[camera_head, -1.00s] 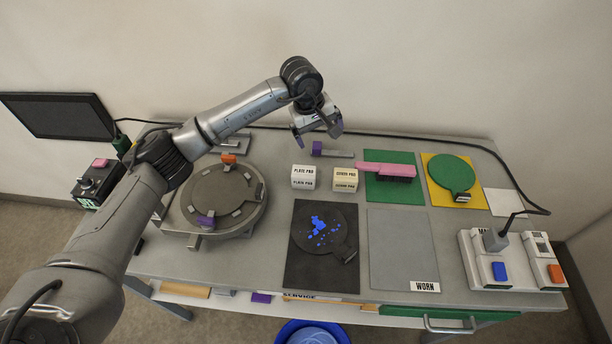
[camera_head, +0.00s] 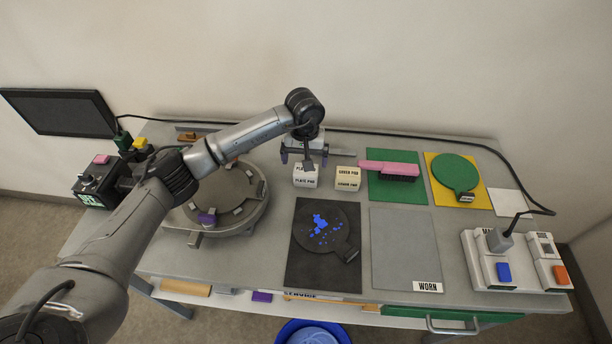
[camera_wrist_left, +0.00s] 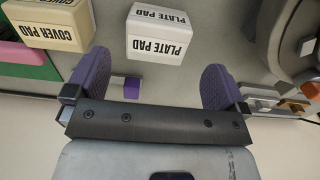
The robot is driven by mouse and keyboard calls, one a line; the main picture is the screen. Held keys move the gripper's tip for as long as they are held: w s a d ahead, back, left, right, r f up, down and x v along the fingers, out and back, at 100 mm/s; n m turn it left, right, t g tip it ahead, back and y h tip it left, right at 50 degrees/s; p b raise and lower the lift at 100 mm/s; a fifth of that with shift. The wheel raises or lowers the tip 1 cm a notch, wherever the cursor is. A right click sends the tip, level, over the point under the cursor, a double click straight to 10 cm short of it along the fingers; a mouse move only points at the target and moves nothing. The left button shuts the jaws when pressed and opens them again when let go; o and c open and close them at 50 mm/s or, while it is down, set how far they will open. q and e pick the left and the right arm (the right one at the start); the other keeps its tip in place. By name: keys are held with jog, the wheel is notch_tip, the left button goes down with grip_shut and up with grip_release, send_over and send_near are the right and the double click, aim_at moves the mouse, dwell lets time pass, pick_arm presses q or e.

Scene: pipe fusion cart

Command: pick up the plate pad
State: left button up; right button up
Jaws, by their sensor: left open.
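The plate pad (camera_head: 304,181) is a white block lettered PLATE PAD, standing on the grey cart top behind the dark mat. It also shows in the left wrist view (camera_wrist_left: 158,35), upper middle, beyond the fingertips. My left gripper (camera_head: 304,158) is open and empty, with its purple fingers spread to either side. It hangs just behind and above the plate pad, partly covering its top in the head view. In the left wrist view the open fingers (camera_wrist_left: 155,82) point toward the pad, with a gap between. My right gripper is out of view.
The cream cover pad (camera_head: 347,179) stands close to the right of the plate pad. A round grey fixture (camera_head: 225,195) lies to the left. A pink brush (camera_head: 388,168) lies on a green mat at right. A black cable runs along the back edge.

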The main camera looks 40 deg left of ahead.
aim_at(306, 176)
pick_arm(q)
jog(key=shift+d+f+b, duration=0.15)
jog(key=shift+f+b, duration=0.2)
jog(key=shift+f, duration=2.45)
jog(key=shift+w, duration=0.1)
jog(key=shift+c, duration=0.2)
jog(key=c, duration=0.9)
